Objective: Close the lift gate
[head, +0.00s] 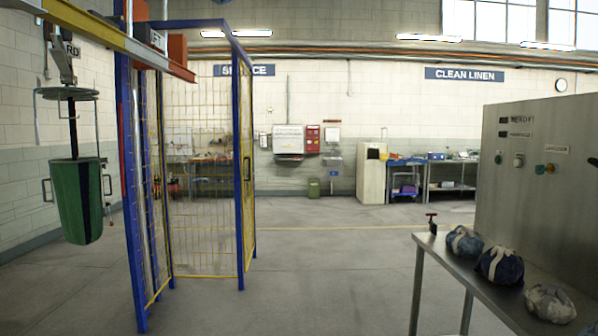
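The lift enclosure has blue posts (131,190) and yellow wire mesh panels (205,190) at the left of the head view. A narrow mesh panel with a dark handle (247,170), seems to be the lift gate, seen nearly edge-on at the enclosure's right side. The near side between the front left post and the right post looks open, with bare floor showing. I cannot tell the gate's exact angle or where its hinge is. Neither of my grippers shows in the view.
A green bin (76,200) hangs from a yellow overhead rail (90,35) at left. A metal table (470,280) with several cloth bundles (500,265) stands at right beside a grey control cabinet (540,190). The floor between enclosure and table is clear.

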